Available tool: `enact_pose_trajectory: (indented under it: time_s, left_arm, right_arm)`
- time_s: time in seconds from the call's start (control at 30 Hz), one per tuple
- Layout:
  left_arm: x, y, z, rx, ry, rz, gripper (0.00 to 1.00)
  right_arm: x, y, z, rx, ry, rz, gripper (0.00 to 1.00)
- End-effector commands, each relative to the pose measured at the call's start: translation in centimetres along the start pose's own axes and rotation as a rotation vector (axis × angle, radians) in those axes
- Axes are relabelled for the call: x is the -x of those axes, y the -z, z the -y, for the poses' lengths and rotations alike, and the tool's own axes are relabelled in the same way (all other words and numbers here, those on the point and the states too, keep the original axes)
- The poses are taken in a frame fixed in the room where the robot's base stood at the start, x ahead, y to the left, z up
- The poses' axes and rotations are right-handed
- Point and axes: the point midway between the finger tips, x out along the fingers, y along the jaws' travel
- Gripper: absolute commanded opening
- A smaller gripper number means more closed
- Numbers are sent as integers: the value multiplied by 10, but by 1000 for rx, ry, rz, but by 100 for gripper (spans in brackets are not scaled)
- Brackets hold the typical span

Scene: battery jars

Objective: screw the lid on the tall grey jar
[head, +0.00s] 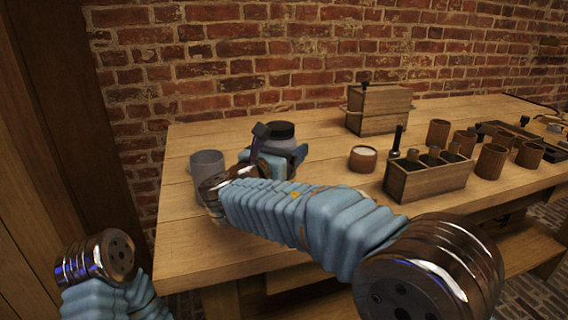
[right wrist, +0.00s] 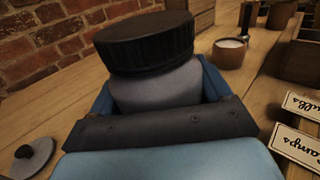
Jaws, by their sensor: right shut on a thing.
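A squat grey jar with a wide black ribbed lid (head: 281,131) stands on the table. It fills the middle of the right wrist view (right wrist: 155,85), its lid on its mouth. My right gripper (head: 285,155) is shut around this jar's body, below the lid, with a finger on each side. A taller plain grey jar (head: 208,164) stands at the table's left end, behind my right wrist. No lid shows on it. A small grey lid with a dark knob (right wrist: 32,156) lies on the table in the right wrist view. My left arm shows at lower left, its gripper out of frame.
A wooden box (head: 378,108) stands at the back, near the brick wall. A cup with white contents (head: 363,158), a divided wooden box (head: 430,180) and several brown cups stand to the right. Bare table lies front left.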

Motion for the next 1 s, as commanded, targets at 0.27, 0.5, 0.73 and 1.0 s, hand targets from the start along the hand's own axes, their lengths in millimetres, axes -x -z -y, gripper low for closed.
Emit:
enact_pose_trajectory:
  time_s: [0.27, 0.5, 0.73, 1.0]
  left_arm:
    - [0, 0, 0, 0, 0, 0, 92]
    - [-2, 0, 1, 0, 0, 0, 92]
    - [-2, 0, 1, 0, 0, 0, 92]
    - [-4, 0, 2, 1, 0, -1, 92]
  right_arm:
    - [-5, 6, -2, 1, 0, 1, 0]
    - [-8, 37, -2, 1, 0, 1, 0]
    - [-8, 39, -2, -1, 0, 1, 0]
    - [-7, 43, -2, 0, -1, 0, 89]
